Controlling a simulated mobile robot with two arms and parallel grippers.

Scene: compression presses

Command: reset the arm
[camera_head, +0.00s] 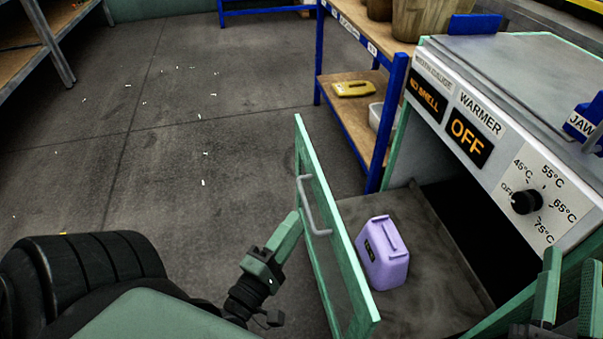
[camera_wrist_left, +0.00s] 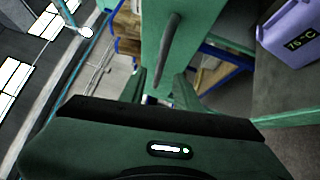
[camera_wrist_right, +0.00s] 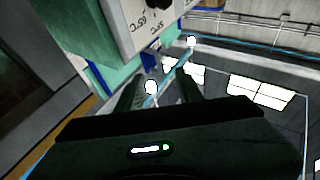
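My left gripper (camera_head: 291,228) is beside the outer face of the open green warmer door (camera_head: 350,285), close to its grey handle (camera_head: 314,205). In the left wrist view its two fingers (camera_wrist_left: 160,88) are apart with nothing between them, and the handle (camera_wrist_left: 168,48) shows beyond them. My right gripper (camera_head: 567,285) is at the lower right in front of the warmer (camera_head: 545,205), partly cut off by the frame. In the right wrist view its fingers (camera_wrist_right: 158,90) are apart and empty, with the warmer's panel (camera_wrist_right: 130,20) beyond.
A purple container (camera_head: 385,255) stands at the warmer's opening behind the door; its label reads 75 C in the left wrist view. The display reads OFF, above a black dial (camera_head: 526,201). A blue-framed shelf (camera_head: 385,120) stands behind. The floor at left is mostly clear.

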